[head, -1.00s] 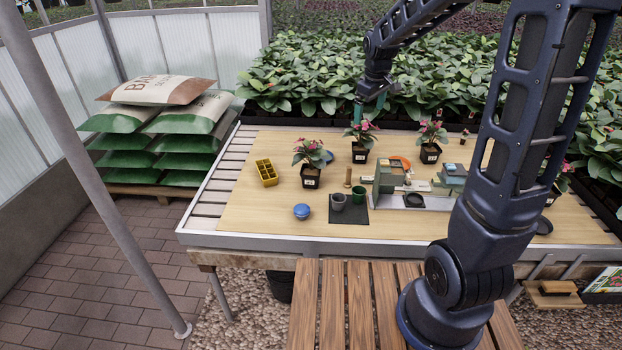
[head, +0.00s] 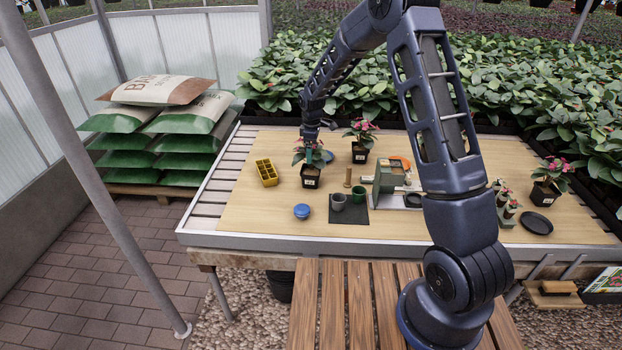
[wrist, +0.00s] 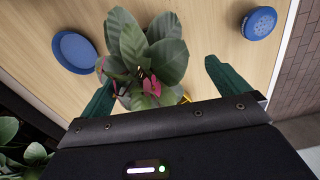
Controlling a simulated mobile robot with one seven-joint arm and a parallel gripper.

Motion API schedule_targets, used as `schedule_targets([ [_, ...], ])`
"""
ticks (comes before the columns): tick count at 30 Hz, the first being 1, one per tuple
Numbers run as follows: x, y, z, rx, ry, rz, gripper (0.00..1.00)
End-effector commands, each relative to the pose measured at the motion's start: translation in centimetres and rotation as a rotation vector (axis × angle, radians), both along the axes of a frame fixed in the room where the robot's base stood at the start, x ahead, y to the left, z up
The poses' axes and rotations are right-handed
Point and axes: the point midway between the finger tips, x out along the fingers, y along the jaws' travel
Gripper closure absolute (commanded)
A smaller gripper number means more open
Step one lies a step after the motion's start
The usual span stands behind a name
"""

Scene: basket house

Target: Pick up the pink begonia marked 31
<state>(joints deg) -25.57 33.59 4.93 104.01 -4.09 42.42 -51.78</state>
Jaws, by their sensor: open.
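A pink begonia (head: 310,180) in a black pot with a white label stands at the left-centre of the table; I cannot read its number. My gripper (head: 313,152) is above this plant, pointing down. In the wrist view my open gripper (wrist: 159,64) has one green finger on each side of the begonia's leaves and pink flowers (wrist: 150,55), and holds nothing. The pot is hidden there. A second begonia (head: 360,158) stands behind and to the right. Another (head: 546,193) stands at the right end of the table.
A yellow divided tray (head: 267,172) is left of the plant; a blue round object (head: 302,211) is in front. A blue dish (wrist: 75,52) lies close beside the plant. My arm hides part of the table's right side.

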Motion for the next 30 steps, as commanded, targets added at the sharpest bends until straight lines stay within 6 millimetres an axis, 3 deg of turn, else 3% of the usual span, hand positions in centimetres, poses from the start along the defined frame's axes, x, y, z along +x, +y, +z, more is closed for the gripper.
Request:
schedule_targets([
  [8,0.1,0.3,-2.2,-0.002,0.004,0.013,0.00],
  [15,0.1,0.3,-5.6,-0.002,0.005,0.012,0.00],
  [23,0.2,0.4,-7.1,-0.002,0.004,0.011,0.00],
  [30,0.4,0.4,-10.4,-0.003,0.005,0.012,0.00],
])
